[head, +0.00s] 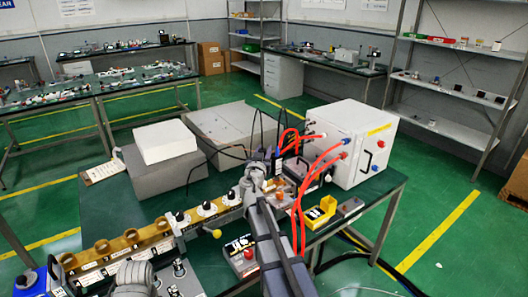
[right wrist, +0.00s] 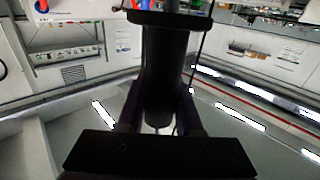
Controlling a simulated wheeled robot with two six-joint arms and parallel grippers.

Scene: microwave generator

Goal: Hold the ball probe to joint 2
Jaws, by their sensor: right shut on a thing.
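My right gripper (head: 258,172) is above the bench beside the far end of the waveguide line, left of the white generator box. In the right wrist view, its fingers (right wrist: 160,112) are shut on a thick black handle, which I take to be the ball probe (right wrist: 165,70). A thin black cable runs beside it. The probe's tip is hidden. The joint labels are too small to read. I cannot make out my left gripper.
The white generator box (head: 352,140) with red cables stands at the back right. Grey blocks (head: 160,172) fill the back left. A clipboard (head: 103,171) lies at the left edge.

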